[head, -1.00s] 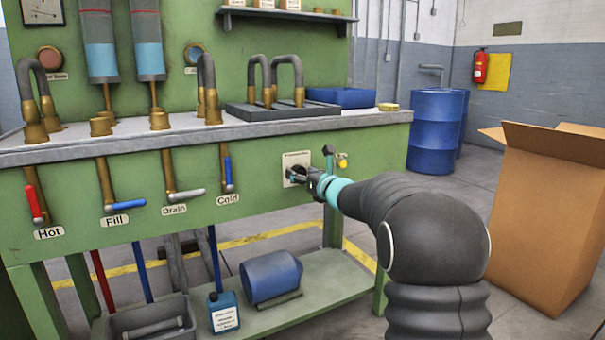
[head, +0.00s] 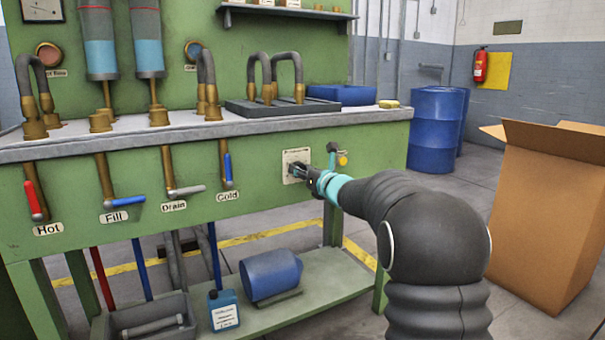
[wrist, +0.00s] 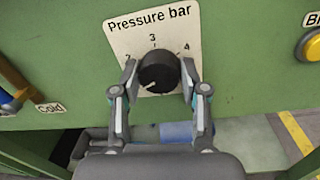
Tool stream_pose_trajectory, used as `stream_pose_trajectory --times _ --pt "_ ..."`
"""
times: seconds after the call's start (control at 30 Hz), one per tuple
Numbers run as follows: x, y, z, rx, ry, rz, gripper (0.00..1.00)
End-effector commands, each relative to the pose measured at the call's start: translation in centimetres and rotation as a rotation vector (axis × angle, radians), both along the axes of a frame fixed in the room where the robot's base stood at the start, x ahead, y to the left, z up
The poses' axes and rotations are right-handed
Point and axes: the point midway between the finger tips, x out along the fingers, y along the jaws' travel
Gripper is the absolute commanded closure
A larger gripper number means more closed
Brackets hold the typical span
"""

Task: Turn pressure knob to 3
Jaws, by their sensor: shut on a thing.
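The black pressure knob (wrist: 158,71) sits on a white plate (wrist: 117,40) labelled "Pressure bar", with 2 at left, 3 at top and 4 at right. A white mark on the knob's face is at its lower left, near the 2 side and away from the 3. My gripper (wrist: 158,76) has one finger on each side of the knob and is shut on it. In the head view, my gripper (head: 310,177) reaches the plate (head: 295,156) on the green bench front; the knob is mostly hidden there by the fingers.
A yellow button (wrist: 311,44) is right of the plate. The cold valve's blue handle (head: 228,167) is to the left. A cardboard box (head: 545,215) stands right of my arm, and a blue barrel (head: 436,130) stands behind. A lower shelf (head: 330,270) is under the bench.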

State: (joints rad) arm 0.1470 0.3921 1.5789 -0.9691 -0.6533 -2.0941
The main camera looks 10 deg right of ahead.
Motion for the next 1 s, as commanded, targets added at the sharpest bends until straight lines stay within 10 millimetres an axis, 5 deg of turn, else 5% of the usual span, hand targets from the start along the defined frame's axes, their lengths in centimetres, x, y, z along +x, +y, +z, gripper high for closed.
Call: stream_pose_trajectory --times 1.0 --pt "0.05 -0.14 -0.29 0.894 0.29 0.0 0.91"
